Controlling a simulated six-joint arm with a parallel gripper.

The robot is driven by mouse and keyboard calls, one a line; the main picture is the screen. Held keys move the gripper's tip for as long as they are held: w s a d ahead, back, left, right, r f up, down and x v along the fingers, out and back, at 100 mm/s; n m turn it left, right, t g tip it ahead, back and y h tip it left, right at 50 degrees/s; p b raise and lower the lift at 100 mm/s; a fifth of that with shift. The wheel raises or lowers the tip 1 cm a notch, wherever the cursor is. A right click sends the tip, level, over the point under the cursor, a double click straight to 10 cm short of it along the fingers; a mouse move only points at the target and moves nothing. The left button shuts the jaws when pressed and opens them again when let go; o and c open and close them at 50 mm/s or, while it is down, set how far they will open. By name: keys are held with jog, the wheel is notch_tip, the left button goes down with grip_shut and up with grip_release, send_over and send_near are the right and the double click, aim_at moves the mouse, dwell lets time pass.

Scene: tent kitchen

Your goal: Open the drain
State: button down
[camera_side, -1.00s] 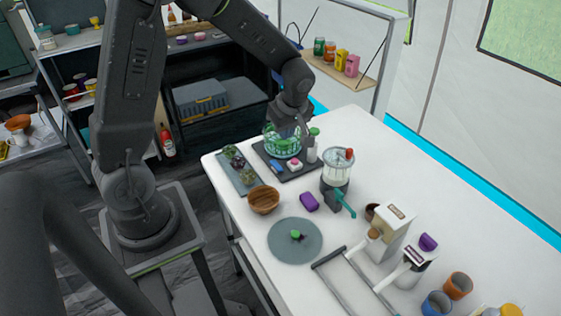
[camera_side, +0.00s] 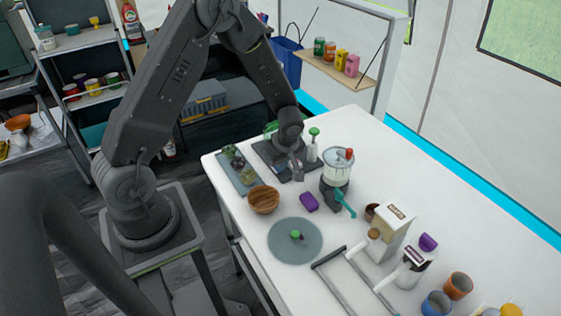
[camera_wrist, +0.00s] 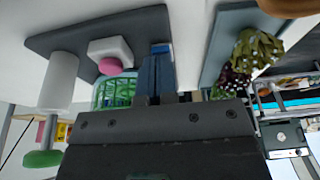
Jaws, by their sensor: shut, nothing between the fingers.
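My gripper (camera_side: 297,176) is shut and empty, low over the front part of the dark tray (camera_side: 268,155) in the side view. In the wrist view its fingers (camera_wrist: 158,75) are together near a blue block. A round grey disc (camera_side: 280,252) with a small green piece (camera_side: 295,235) at its middle lies on the white table; my gripper is well away from it. A green basket (camera_side: 271,128) is mostly hidden behind my arm; it shows in the wrist view (camera_wrist: 112,94). I cannot tell for sure which thing is the drain.
Nearby are a clear jar with a teal handle (camera_side: 337,168), a wooden bowl (camera_side: 263,200), a grey-blue tray of vegetables (camera_side: 245,183) and a purple block (camera_side: 309,202). Cartons and cups crowd the right.

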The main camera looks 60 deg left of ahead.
jog(key=shift+s+d+f+y, duration=0.15)
jog(key=shift+f+y, duration=0.1)
jog(key=shift+y, duration=0.15)
jog(key=shift+r, duration=0.2)
jog(key=shift+r, duration=0.65)
jog(key=shift+r, duration=0.3)
jog(key=v, duration=1.3)
jog(key=shift+d, duration=0.25)
